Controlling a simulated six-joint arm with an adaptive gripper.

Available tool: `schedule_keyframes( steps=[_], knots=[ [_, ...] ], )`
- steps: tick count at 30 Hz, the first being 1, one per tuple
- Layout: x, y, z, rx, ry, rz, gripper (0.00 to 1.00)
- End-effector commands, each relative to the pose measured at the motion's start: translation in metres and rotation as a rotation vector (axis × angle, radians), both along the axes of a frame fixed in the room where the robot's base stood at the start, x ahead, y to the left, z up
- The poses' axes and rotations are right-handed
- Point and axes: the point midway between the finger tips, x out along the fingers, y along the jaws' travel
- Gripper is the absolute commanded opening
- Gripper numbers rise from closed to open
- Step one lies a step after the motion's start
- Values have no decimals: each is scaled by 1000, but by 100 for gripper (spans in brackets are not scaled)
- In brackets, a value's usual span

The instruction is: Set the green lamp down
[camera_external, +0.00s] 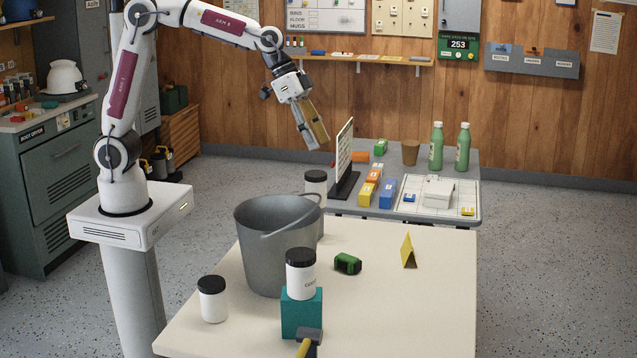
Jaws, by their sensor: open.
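A small green and black object that looks like the green lamp (347,264) lies on the cream table (420,300), right of the grey bucket. My gripper (317,143) is high above the far side of the table, up and to the left of the lamp and well apart from it. Its fingers point down and to the right. It is open, and I see nothing held in it.
A grey bucket (270,255) stands left of the lamp. A black-lidded white jar (301,275) sits on a teal block (302,314), with a hammer (308,338) in front. Another jar (213,300) is at left. A yellow marker (408,251) stands at right; the table's right front is clear.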

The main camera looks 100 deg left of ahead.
Motion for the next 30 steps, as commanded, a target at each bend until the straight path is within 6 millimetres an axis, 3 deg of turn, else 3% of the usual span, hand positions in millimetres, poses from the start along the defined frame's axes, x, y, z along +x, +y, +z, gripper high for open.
schedule_keyframes(
  steps=[6, 15, 21, 30],
  knots=[
    [35, 14, -33, 0, 22, -30, 51],
    [68, 26, -89, 6, 70, -104, 51],
    [81, 29, -136, 10, 119, -179, 51],
    [84, 26, -213, 11, 208, -322, 51]
  ],
)
